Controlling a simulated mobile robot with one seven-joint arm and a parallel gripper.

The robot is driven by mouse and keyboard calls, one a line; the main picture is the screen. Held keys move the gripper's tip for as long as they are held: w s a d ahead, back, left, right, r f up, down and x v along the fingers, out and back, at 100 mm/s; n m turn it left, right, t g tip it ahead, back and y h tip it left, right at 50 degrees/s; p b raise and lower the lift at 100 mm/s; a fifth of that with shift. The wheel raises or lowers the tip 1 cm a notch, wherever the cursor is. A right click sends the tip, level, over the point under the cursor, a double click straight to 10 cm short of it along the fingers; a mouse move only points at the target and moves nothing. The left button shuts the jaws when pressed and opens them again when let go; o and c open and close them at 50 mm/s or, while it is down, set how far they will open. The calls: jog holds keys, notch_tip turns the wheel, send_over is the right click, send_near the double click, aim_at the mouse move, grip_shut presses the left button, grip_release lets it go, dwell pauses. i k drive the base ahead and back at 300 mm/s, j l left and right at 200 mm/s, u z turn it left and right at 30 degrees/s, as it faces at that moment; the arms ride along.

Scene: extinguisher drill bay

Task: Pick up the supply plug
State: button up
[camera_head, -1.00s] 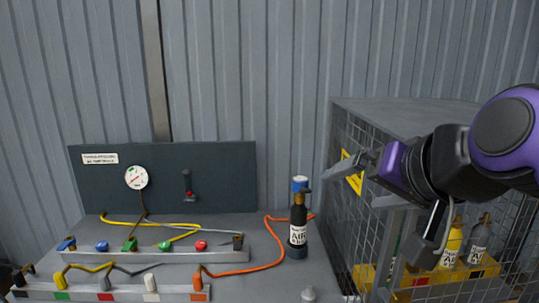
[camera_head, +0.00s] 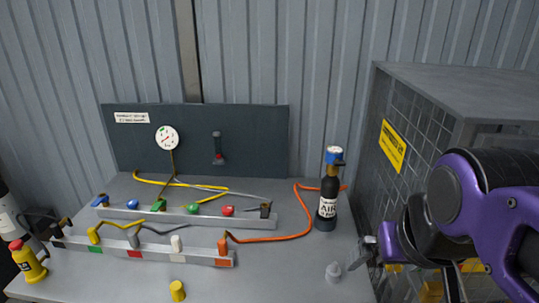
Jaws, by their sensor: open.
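An orange plug (camera_head: 223,243) stands at the right end of the front rail. An orange hose (camera_head: 290,237) runs from it to the black air cylinder (camera_head: 327,207). Yellow (camera_head: 94,234), grey (camera_head: 133,238) and white (camera_head: 177,244) plugs or pegs stand along the same rail. No readable label tells which is the supply plug. My gripper (camera_head: 368,254) is open and empty at the right, by the table's right side. It is right of the small grey knob-like piece (camera_head: 333,272) and well away from the orange plug.
The front rail (camera_head: 150,252) and a rear rail (camera_head: 180,217) with coloured knobs cross the table. A dark gauge panel (camera_head: 250,130) stands behind. A mesh cage (camera_head: 440,85) is close on the right. A yellow cap-like piece (camera_head: 177,290) and a yellow extinguisher (camera_head: 28,262) are in front.

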aim_at(222, 248)
jog(key=j, duration=1.6)
jog(key=k+z, duration=0.25)
jog(key=j, duration=1.05)
jog(key=i+l, duration=0.1)
jog(key=l, duration=0.25)
jog(key=l+u, duration=0.15)
jog(key=l, duration=0.2)
jog(key=i, duration=0.05)
